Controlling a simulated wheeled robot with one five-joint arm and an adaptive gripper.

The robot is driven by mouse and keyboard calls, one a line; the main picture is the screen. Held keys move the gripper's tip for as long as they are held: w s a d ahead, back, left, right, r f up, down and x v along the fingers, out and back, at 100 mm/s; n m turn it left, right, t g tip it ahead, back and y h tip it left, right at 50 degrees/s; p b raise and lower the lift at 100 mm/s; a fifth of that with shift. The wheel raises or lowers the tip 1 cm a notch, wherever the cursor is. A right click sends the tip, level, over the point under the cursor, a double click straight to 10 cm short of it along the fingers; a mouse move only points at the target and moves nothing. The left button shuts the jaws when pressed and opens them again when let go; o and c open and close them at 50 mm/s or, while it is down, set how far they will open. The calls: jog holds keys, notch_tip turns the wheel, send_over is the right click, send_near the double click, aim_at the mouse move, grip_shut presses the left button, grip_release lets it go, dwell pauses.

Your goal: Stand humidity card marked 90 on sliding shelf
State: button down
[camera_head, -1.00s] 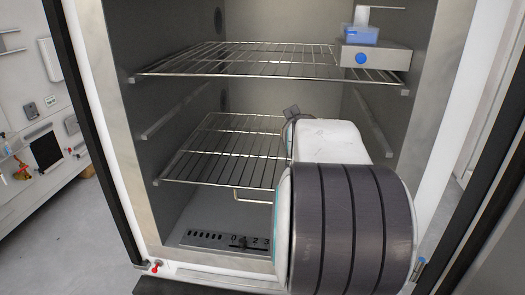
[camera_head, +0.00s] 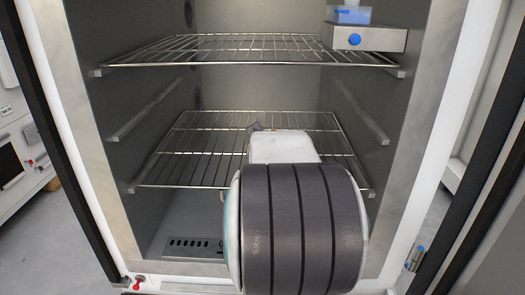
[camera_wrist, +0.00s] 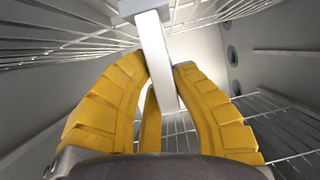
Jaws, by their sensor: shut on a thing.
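My gripper (camera_wrist: 160,75) shows in the wrist view, its yellow fingers shut on a narrow pale bar (camera_wrist: 157,62). The bar stands nearly upright in the picture, with a wider grey end at the top. No marking 90 is readable, so I cannot tell if it is the humidity card. In the head view my arm hides the fingers and the held thing. The lower wire shelf (camera_head: 190,158) lies behind and around my arm in the open chamber. The upper wire shelf (camera_head: 200,52) is above it. I cannot tell which shelf is the sliding one.
A grey box (camera_head: 378,39) with a blue knob sits at the upper shelf's right front, with a blue item (camera_head: 352,15) on it. Side rails (camera_head: 145,110) line the chamber walls. A vented panel (camera_head: 190,245) is at the bottom. The lower shelf's left part looks bare.

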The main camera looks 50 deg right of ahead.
jog(key=shift+f, duration=0.25)
jog(key=c, duration=1.2)
grip_release()
jog(key=shift+r, duration=0.2)
jog(key=shift+b+v, duration=1.55)
jog(key=shift+v, duration=4.35)
jog(key=w+a+f+n+y, duration=0.2)
jog(key=a+f+n+y, duration=0.15)
jog(key=a+f, duration=0.45)
jog(key=s+a+f+n+g+y, duration=0.1)
jog(key=s+a+f+n+y, duration=0.1)
jog(key=a, duration=0.4)
jog(key=s+a+f+n+g+y, duration=0.2)
jog(key=s+a+f, duration=0.2)
jog(key=a+f, duration=0.2)
jog(key=s+a+f+n+g+y, duration=0.2)
jog(key=s+a+f, duration=0.1)
jog(key=a+f, duration=0.2)
jog(key=shift+a+y, duration=0.25)
jog(key=shift+a, duration=0.95)
